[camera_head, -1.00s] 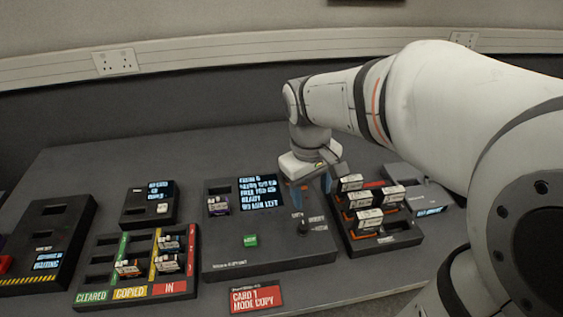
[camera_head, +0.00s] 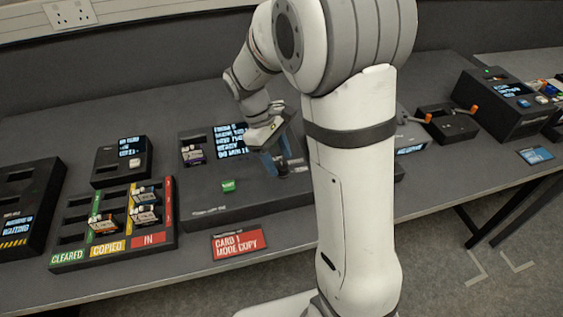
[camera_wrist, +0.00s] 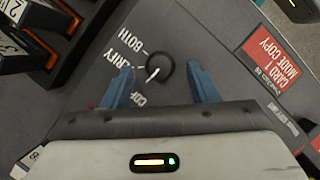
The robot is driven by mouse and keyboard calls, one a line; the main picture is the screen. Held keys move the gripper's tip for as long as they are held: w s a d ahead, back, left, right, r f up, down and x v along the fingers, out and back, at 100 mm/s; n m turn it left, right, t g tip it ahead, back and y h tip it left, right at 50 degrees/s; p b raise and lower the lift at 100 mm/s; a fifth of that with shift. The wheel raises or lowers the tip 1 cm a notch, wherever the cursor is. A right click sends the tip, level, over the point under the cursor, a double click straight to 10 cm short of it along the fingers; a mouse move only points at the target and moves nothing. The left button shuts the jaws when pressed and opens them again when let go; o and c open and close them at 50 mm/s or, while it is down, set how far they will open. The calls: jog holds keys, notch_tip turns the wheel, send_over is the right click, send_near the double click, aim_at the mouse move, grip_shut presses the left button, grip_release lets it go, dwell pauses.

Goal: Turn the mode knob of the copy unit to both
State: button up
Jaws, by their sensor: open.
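The copy unit (camera_head: 255,198) is a dark box with a lit screen (camera_head: 230,139), a green button (camera_head: 228,186) and a card (camera_head: 193,155) in its slot. Its mode knob (camera_wrist: 165,64) is dark and round with a white pointer, beside the labels COPY, VERIFY and BOTH. In the wrist view the pointer faces lower left, toward the COPY side and away from BOTH. My gripper (camera_head: 279,164) is open over the unit's right part. In the wrist view its blue fingers (camera_wrist: 159,76) stand either side of the knob with gaps; contact is not visible.
A tray with CLEARED, COPIED and IN columns (camera_head: 72,238) is at left. A red sign reading CARD 1 MODE COPY (camera_head: 238,242) is at the front edge. A card rack (camera_wrist: 60,50) is close beside the knob. More units (camera_head: 505,103) stand at right.

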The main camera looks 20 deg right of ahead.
jog(key=shift+x, duration=0.9)
jog(key=shift+c, duration=0.3)
jog(key=c, duration=0.9)
